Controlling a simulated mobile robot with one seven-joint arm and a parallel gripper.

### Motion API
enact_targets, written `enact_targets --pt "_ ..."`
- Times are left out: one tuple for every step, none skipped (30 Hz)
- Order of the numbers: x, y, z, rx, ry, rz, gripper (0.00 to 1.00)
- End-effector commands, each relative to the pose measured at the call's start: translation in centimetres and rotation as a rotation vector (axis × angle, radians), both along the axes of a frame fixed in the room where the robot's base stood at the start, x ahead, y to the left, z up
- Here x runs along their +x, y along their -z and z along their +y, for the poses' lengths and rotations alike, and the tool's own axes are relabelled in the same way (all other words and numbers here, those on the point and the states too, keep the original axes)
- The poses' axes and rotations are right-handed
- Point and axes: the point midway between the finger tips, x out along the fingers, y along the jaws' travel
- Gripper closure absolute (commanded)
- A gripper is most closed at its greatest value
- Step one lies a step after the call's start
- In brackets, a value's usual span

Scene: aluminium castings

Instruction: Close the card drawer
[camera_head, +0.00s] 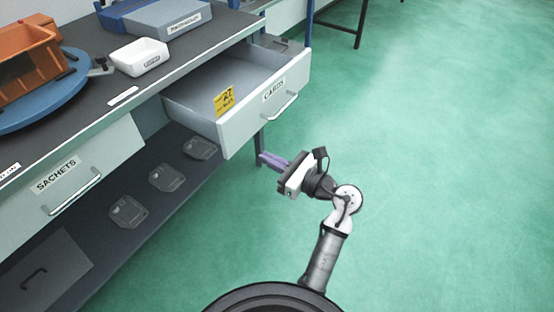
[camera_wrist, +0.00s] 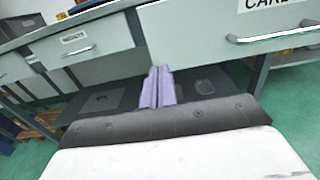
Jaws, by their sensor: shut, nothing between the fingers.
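The card drawer (camera_head: 262,100), labelled CARDS, is pulled open from the grey bench, with a silver handle on its pale front. Its front also fills the upper right of the wrist view (camera_wrist: 215,42), handle included. My gripper (camera_head: 262,157) has purple fingers, shut and empty. In the head view it is below and to the right of the drawer front, apart from it. In the wrist view the purple fingers (camera_wrist: 158,78) point toward the area under the drawer's left end; I cannot tell the exact gap.
The SACHETS drawer (camera_head: 85,180) is on the left, with a silver handle. The bench top (camera_head: 100,105) holds a white tray (camera_head: 139,57), a blue-grey box (camera_head: 180,20) and an orange bin (camera_head: 25,65) on a blue disc. A dark lower shelf holds clear containers. Green floor at right is free.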

Motion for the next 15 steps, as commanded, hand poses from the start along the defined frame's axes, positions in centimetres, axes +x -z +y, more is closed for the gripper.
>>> enact_targets --pt "0.6 -0.3 1.0 0.001 -0.005 -0.001 1.00" --pt "1.0 -0.3 1.6 0.000 -0.005 0.000 1.00" --pt "1.6 -0.2 2.3 0.000 -0.005 0.000 1.00" --pt "1.9 -0.2 2.8 0.000 -0.005 0.000 1.00" --pt "2.3 -0.3 3.3 0.000 -0.004 0.000 1.00" --pt "2.8 -0.2 4.0 0.000 -0.004 0.000 1.00" --pt "3.1 -0.2 4.4 0.001 -0.004 0.001 1.00" --pt "3.4 -0.2 4.9 0.001 -0.005 0.001 1.00" --pt "3.8 -0.3 5.4 0.000 -0.003 0.000 1.00" --pt "4.1 -0.2 5.7 -0.001 -0.003 0.000 1.00" --pt "4.4 -0.2 6.1 -0.001 -0.002 -0.001 1.00" --pt "4.7 -0.2 6.5 -0.001 -0.003 -0.001 1.00" --pt "4.8 -0.2 6.7 -0.001 -0.003 -0.001 1.00" --pt "5.0 -0.2 6.9 0.000 -0.002 -0.002 1.00" --pt "5.2 -0.2 7.2 0.000 -0.002 -0.002 1.00"
